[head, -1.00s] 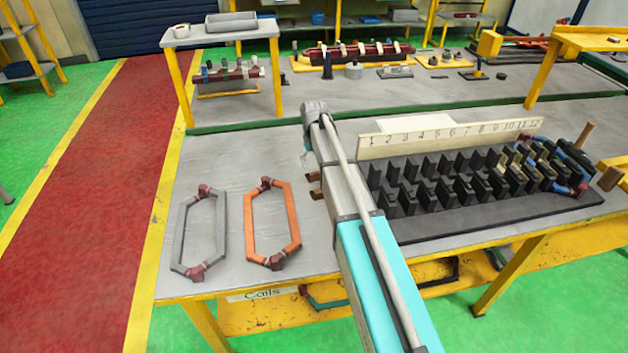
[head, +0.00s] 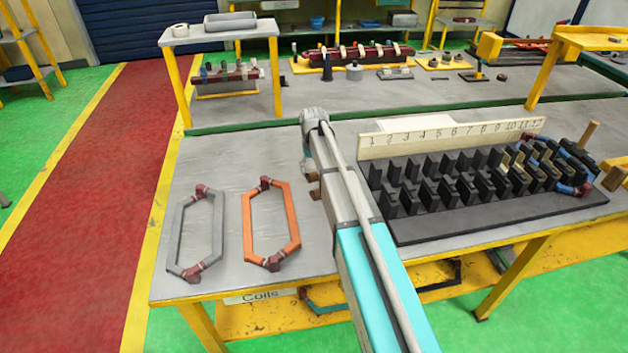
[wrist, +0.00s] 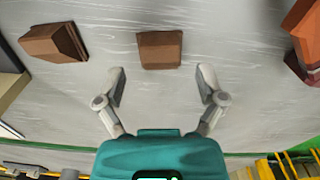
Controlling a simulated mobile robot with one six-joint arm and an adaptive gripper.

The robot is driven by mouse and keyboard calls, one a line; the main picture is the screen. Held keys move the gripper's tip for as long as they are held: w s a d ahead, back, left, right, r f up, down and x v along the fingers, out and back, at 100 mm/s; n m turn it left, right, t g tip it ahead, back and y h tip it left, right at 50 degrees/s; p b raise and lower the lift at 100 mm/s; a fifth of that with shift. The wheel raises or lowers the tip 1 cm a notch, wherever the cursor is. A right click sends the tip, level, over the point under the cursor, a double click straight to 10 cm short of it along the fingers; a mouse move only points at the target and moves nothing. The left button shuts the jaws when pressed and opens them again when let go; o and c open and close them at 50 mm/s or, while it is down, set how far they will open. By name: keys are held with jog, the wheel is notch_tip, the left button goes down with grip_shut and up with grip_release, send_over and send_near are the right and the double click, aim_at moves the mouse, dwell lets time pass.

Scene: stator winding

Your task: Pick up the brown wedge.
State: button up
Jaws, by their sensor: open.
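Two small brown blocks lie on the grey tabletop. In the wrist view, one brown block (wrist: 160,49) is centred just beyond my open fingertips, apart from them. The other brown block (wrist: 53,42) is at the upper left and shows sloped sides. I cannot tell for certain which is the wedge. In the head view, the blocks show as small brown shapes (head: 316,194) left of my arm, partly hidden by it. My gripper (wrist: 161,85) is open and empty above the table; in the head view it is mostly hidden behind my arm.
A grey coil (head: 181,232) and an orange coil (head: 247,230) lie left of the blocks. A black slotted rack (head: 450,225) with a numbered board (head: 400,140) stands to the right. Bare tabletop (head: 240,160) lies behind the coils.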

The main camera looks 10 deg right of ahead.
jog(key=shift+f+b, duration=0.95)
jog(key=shift+f, duration=0.35)
grip_shut()
